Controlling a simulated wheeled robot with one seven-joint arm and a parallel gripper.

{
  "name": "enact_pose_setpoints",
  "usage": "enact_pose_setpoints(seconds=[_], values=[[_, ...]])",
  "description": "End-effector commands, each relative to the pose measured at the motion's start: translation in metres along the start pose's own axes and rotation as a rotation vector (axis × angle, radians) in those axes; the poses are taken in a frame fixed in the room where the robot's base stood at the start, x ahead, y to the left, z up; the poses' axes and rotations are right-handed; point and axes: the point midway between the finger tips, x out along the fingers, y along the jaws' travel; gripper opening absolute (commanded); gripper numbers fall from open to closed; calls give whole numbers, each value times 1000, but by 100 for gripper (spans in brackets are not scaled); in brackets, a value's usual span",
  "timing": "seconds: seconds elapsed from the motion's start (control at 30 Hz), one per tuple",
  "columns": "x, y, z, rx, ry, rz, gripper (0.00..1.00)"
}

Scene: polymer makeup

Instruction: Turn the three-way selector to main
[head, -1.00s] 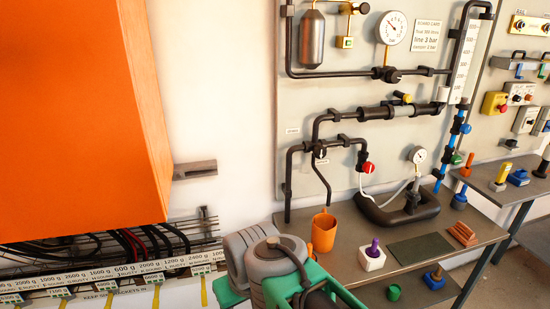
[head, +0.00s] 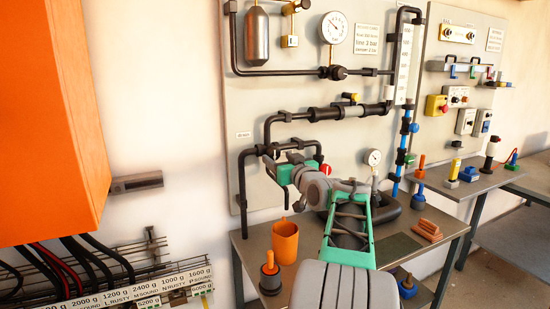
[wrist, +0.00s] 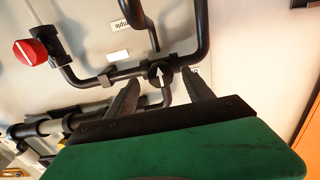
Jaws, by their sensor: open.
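The three-way selector is a small round black knob (wrist: 158,71) with a white arrow, on the dark pipe junction in the wrist view. Its arrow points toward the top of that picture. A white label reading "sample" (wrist: 132,13) is above left; another label (wrist: 195,72) is partly hidden behind the right finger. My gripper (wrist: 160,77) is open, with one finger on each side of the knob in the picture; I cannot tell whether they touch it. In the head view my gripper (head: 272,168) is at the pipe junction and largely hides the selector.
A red valve knob (wrist: 30,52) is on the pipe at left in the wrist view. Gauges and pipes cover the board (head: 350,85). An orange mug (head: 285,242) stands on the bench below my arm. A large orange box (head: 50,110) is at left.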

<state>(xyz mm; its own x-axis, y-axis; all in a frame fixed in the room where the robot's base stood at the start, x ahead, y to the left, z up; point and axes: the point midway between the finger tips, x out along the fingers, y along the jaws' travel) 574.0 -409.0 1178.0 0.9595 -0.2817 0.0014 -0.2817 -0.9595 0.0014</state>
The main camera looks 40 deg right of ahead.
Motion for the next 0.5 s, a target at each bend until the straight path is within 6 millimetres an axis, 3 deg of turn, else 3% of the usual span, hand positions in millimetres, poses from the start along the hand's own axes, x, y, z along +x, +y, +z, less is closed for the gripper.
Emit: enact_pose_setpoints(seconds=[0.1,0.2,0.43,0.5], values=[[20,-1,-2,1,-1,-2,60],[28,0,-1,1,-1,-1,60],[29,0,0,0,-1,1,60],[29,0,0,0,-1,1,56]])
